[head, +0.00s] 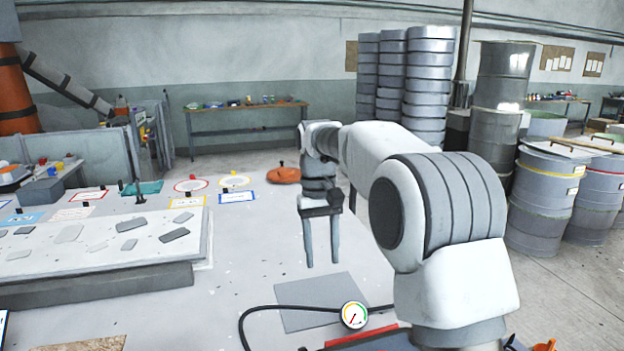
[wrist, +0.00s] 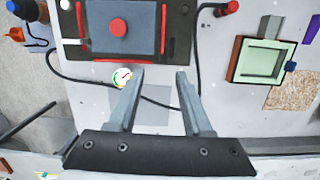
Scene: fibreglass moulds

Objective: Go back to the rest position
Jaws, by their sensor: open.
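My gripper (head: 322,262) hangs from my arm over the pale work table (head: 230,300), fingers pointing down. Its two fingers are apart with nothing between them. In the wrist view my gripper (wrist: 160,72) is also open and empty, above the table top. A grey flat plate (head: 322,300) lies on the table below and in front of the fingers. A round gauge (head: 354,315) with a black hose stands at its corner, and the gauge shows in the wrist view too (wrist: 122,77).
A raised slab (head: 100,255) with several grey pieces is at left. An orange round item (head: 284,174) and coloured frames lie at the table's back. The wrist view shows a dark-framed plate with a red knob (wrist: 118,27) and a green-and-red square frame (wrist: 262,60). Drums (head: 548,195) stand at right.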

